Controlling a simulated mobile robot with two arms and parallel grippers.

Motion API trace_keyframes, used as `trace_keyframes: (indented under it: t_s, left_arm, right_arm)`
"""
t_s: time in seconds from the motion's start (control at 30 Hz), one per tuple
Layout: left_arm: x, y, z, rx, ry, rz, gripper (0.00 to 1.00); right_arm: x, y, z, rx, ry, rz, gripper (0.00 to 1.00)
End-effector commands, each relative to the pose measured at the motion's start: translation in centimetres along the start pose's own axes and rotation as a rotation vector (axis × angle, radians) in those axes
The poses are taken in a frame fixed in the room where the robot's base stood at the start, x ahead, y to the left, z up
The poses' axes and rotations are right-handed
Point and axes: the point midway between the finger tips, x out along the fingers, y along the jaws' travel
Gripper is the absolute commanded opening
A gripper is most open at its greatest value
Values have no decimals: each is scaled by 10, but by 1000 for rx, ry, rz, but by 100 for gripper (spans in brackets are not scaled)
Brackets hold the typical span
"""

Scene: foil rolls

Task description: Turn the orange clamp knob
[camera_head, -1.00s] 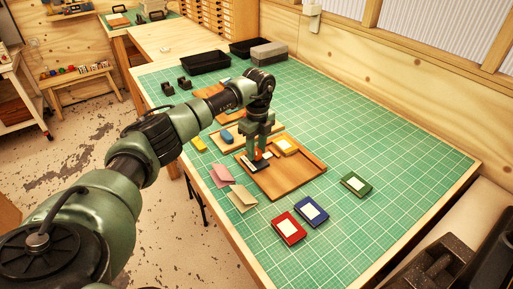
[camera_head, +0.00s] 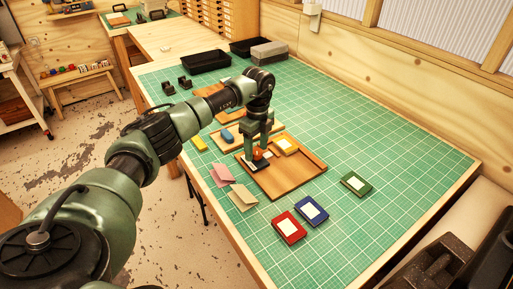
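The orange clamp knob (camera_head: 258,154) sits on a dark clamp base (camera_head: 257,165) at the left side of a wooden tray (camera_head: 285,184) on the green mat. My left gripper (camera_head: 260,151) points down from above right at the knob, its fingers around or beside it. The fingers hide part of the knob, and I cannot tell whether they touch it.
Pink (camera_head: 221,175) and tan (camera_head: 242,197) cards lie to the left. Red (camera_head: 289,228), blue (camera_head: 311,211) and green (camera_head: 356,184) packets lie in front and to the right. The mat's right side is clear.

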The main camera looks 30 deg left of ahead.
Motion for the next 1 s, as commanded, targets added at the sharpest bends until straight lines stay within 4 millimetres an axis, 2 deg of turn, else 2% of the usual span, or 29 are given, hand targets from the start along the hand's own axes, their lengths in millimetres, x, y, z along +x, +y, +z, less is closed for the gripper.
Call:
trace_keyframes:
  t_s: [0.17, 0.27, 0.5, 0.7, 1.0]
  left_arm:
    - [0, 0, -1, 2, 1, 2, 56]
    - [-8, 0, 0, 1, 0, 1, 56]
    - [-48, -1, 0, 1, 0, -3, 56]
    - [-73, 0, 0, 0, 0, -1, 56]
    - [-78, 0, 0, 0, 1, 1, 56]
  right_arm:
    - [1, 0, 0, 0, 0, 0, 36]
    - [5, 0, 0, 0, 0, 0, 36]
    - [19, 0, 2, 0, 0, 0, 36]
    - [24, 0, 2, 0, 0, 0, 36]
    - [24, 0, 2, 0, 0, 0, 36]
